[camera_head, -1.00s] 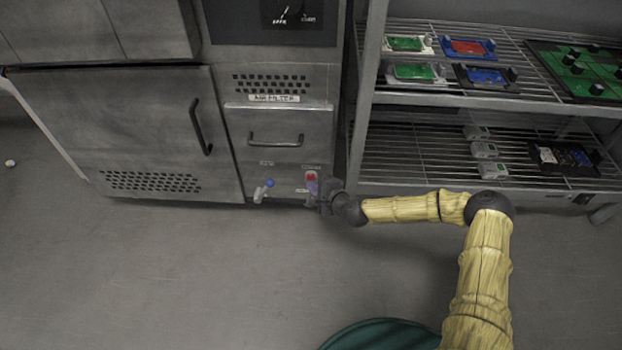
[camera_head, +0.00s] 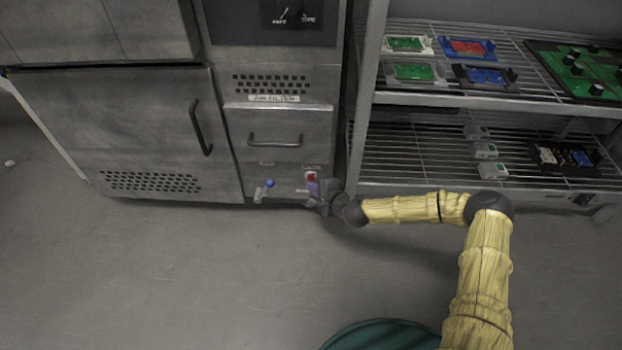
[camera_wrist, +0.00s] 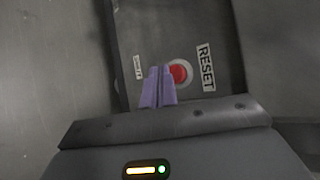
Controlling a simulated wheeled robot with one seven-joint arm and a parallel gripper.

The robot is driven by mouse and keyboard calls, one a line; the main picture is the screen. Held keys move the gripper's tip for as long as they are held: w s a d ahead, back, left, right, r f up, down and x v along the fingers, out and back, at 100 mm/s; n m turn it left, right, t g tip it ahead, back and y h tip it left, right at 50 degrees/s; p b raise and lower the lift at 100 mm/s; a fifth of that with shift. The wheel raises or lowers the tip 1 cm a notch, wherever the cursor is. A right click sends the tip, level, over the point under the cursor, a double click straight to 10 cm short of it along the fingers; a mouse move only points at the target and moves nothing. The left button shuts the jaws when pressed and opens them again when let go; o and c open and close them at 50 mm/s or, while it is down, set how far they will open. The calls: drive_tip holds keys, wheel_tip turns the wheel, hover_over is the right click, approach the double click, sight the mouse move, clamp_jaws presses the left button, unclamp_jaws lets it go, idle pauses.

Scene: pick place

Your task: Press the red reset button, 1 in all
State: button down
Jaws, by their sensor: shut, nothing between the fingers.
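The red reset button (camera_wrist: 179,73) sits in a pale ring on the grey machine panel, beside a RESET label (camera_wrist: 206,67) in the wrist view. My gripper (camera_wrist: 160,70) is shut and empty, its purple fingertips just left of the button and overlapping its edge in the picture. I cannot tell whether they touch it. In the head view, my gripper (camera_head: 315,188) is low at the machine's front. A red part (camera_head: 311,176) shows just above the fingers there.
A blue-knobbed valve (camera_head: 268,185) sticks out left of my gripper. A drawer handle (camera_head: 275,141) is above. A wire shelf (camera_head: 450,100) with circuit boards stands at the right, close to my arm. The floor in front is clear.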

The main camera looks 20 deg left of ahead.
drive_tip(key=shift+w, duration=0.1)
idle(0.6)
drive_tip(key=shift+w+a, duration=0.1)
drive_tip(key=shift+w, duration=0.2)
drive_tip(key=shift+w+a, duration=0.1)
drive_tip(key=shift+w, duration=0.35)
idle(0.8)
drive_tip(key=shift+s+d, duration=0.2)
drive_tip(key=shift+s, duration=0.65)
drive_tip(key=shift+s+p, duration=0.1)
drive_tip(key=shift+p, duration=0.2)
drive_tip(key=s+p, duration=0.1)
drive_tip(key=s, duration=0.1)
drive_tip(key=s+d+p, duration=0.1)
drive_tip(key=s, duration=0.1)
drive_tip(key=shift+s+d, duration=0.1)
drive_tip(key=shift+s, duration=0.25)
drive_tip(key=shift+r, duration=0.1)
idle(0.4)
